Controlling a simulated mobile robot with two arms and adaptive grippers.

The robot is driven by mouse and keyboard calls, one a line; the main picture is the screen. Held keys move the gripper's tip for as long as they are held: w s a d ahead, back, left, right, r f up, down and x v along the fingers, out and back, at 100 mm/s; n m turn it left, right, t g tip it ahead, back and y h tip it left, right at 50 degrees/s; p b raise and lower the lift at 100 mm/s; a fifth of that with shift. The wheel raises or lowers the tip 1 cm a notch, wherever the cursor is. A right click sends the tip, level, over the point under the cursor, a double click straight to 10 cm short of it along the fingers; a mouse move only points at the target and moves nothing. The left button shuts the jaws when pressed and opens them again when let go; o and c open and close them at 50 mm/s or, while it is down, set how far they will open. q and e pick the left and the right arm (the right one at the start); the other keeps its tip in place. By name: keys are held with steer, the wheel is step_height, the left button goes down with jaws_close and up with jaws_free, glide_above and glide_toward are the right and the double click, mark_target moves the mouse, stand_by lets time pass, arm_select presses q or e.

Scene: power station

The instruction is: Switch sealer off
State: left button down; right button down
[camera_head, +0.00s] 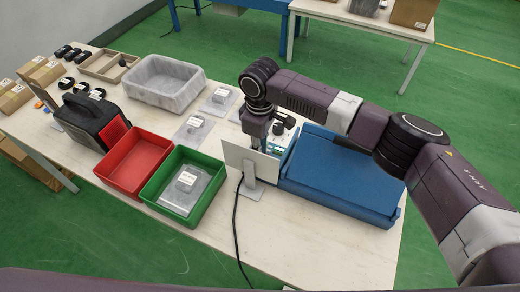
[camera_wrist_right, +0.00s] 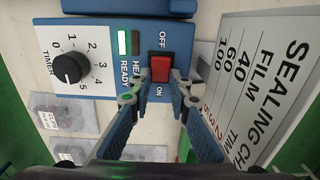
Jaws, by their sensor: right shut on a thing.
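The blue sealer (camera_head: 345,175) stands at the right end of the table. In the right wrist view its control panel (camera_wrist_right: 100,30) shows a red rocker switch (camera_wrist_right: 160,68) between the labels OFF, above, and ON, below. The READY lamp (camera_wrist_right: 124,42) glows green and the HEAT lamp beside it is dark. The timer dial (camera_wrist_right: 68,68) is at the left. My right gripper (camera_wrist_right: 158,92) has a finger at either side of the switch's ON end and is shut on the switch. In the head view its fingers are largely hidden behind the chart stand. My left gripper is out of view.
The sealing chart (camera_wrist_right: 270,85) stands close beside the panel; its stand (camera_head: 240,162) shows from behind in the head view, with a black cable in front.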

steer(key=shift+s+d+r+t+y+p, duration=0.3)
steer(key=shift+y+p, duration=0.6)
steer(key=shift+p, duration=0.8)
steer(key=shift+d+f+t+y+p, duration=0.15)
steer(key=shift+y+p, duration=0.1)
steer(key=shift+y, duration=0.15)
steer(key=shift+d+t+y+p, duration=0.1)
steer(key=shift+t+y+p, duration=0.1)
steer(key=shift+y, duration=0.2)
steer(key=shift+t+y, duration=0.35)
steer(key=shift+y, duration=0.45)
steer(key=c, duration=1.8)
jaws_free()
steer(key=shift+d, duration=0.1)
steer(key=v, duration=1.2)
